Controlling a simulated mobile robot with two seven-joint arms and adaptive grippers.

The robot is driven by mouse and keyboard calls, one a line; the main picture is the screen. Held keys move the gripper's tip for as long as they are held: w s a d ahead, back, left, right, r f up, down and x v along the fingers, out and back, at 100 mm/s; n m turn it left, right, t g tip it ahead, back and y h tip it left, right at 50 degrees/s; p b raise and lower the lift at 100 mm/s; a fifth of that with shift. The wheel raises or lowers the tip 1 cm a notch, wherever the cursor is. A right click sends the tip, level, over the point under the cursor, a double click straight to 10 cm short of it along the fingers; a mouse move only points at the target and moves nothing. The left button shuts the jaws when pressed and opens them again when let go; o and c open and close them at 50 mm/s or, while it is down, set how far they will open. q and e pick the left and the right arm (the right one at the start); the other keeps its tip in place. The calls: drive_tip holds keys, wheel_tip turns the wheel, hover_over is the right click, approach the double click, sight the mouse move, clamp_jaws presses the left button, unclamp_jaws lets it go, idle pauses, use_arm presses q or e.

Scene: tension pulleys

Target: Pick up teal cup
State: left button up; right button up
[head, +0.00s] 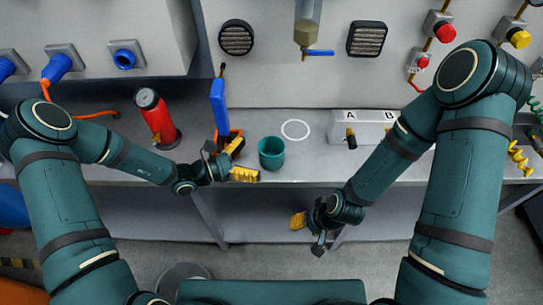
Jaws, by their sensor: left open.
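The teal cup (271,153) stands upright on the grey counter, near its front edge and just left of a white ring marking. My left gripper (243,160) is open, with its yellow fingertips just left of the cup. The fingers do not enclose the cup, and a small gap shows between them and it. My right gripper (302,222) hangs lower, in front of the counter's edge. One yellow fingertip shows there; its other finger is hard to make out.
A red cylinder (156,118) and a blue-handled tool (219,106) stand on the counter to the left. A white ring (295,130) is marked behind the cup. A white switch box (362,127) labelled A and B sits to the right. A tap (307,40) hangs above.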

sight(282, 147)
use_arm(q)
drive_tip(key=x, duration=0.6)
drive_tip(key=shift+d+b, duration=0.15)
drive_tip(key=shift+b, duration=0.15)
drive_tip(key=c, duration=1.1)
